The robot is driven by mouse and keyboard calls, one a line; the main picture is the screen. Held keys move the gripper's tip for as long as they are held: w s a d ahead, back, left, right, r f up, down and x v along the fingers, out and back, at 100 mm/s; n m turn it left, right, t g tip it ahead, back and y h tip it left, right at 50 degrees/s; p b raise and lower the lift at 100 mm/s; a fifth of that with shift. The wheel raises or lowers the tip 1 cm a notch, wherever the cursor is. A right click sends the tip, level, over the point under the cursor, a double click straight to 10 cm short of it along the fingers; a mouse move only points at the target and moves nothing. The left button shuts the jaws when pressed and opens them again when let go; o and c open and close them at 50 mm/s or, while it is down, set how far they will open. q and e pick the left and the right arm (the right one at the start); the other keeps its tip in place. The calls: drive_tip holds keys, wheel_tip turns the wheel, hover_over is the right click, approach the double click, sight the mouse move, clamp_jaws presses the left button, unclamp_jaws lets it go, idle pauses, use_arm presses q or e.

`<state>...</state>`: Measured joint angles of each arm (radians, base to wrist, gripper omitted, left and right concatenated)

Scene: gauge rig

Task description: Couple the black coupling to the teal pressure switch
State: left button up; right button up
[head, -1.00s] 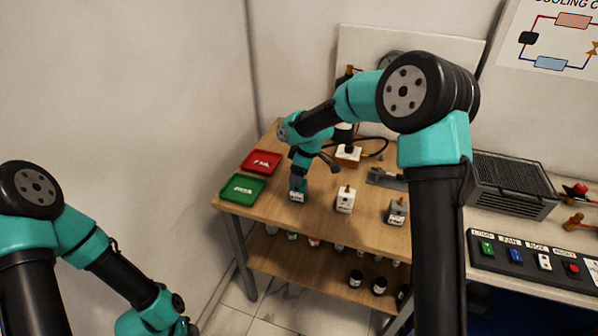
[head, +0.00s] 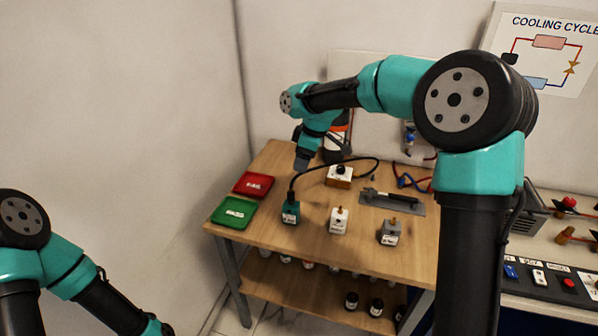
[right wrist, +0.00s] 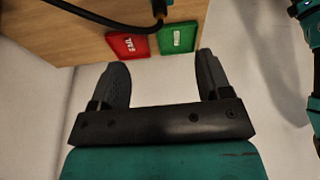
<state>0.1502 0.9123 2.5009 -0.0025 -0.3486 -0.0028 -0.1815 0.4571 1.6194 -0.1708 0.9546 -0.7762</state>
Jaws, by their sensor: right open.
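The teal pressure switch (head: 290,214) stands on the wooden table near its front left, with a white label on its front. The black coupling (head: 291,193), at the end of a black hose, stands upright on top of it and looks seated, though the joint is too small to be sure. In the right wrist view the coupling (right wrist: 159,10) shows only at the top edge. My right gripper (head: 301,163) is above and behind the switch, apart from it. Its two fingers (right wrist: 163,76) are spread and empty in the wrist view. My left gripper is out of the picture.
A white switch (head: 338,220) and a grey one (head: 390,233) stand to the right. A red tray (head: 254,184) and a green tray (head: 234,212) lie left. A grey plate (head: 408,207) holds a dark tool.

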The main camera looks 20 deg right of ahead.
drive_tip(key=shift+v, duration=1.25)
